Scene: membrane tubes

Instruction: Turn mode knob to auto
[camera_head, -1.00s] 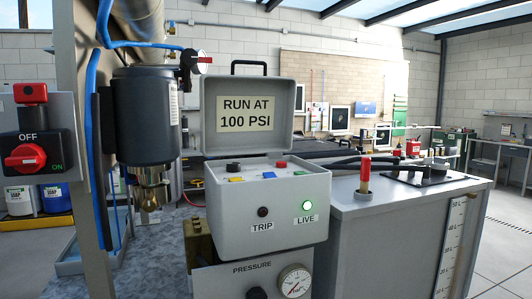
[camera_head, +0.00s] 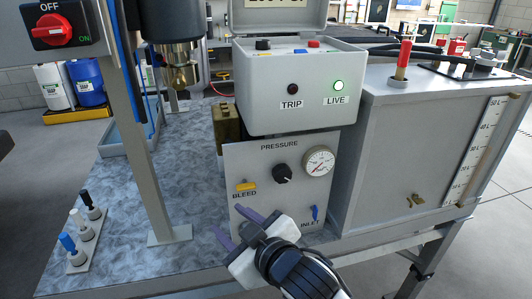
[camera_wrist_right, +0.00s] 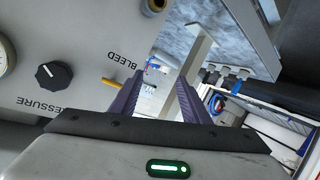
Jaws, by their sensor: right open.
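No knob labelled mode or auto can be read. A black knob (camera_head: 282,173) sits under the word PRESSURE on the grey front panel (camera_head: 258,150); it also shows in the right wrist view (camera_wrist_right: 55,75). A small black knob (camera_head: 263,44) stands on the grey control box (camera_head: 297,85); any label on it is unreadable. A red switch (camera_head: 54,29) at upper left sits between OFF and ON. My right gripper (camera_head: 232,222) is open and empty, low in front of the panel near the BLEED lever, left of and below the pressure knob. My left gripper is not in view.
A yellow BLEED lever (camera_head: 245,187), a gauge (camera_head: 319,161) and a blue INLET lever (camera_head: 315,213) are on the panel. A metal post (camera_head: 131,130) rises at the left. Small toggles (camera_head: 77,256) stand at lower left. The bench between is clear.

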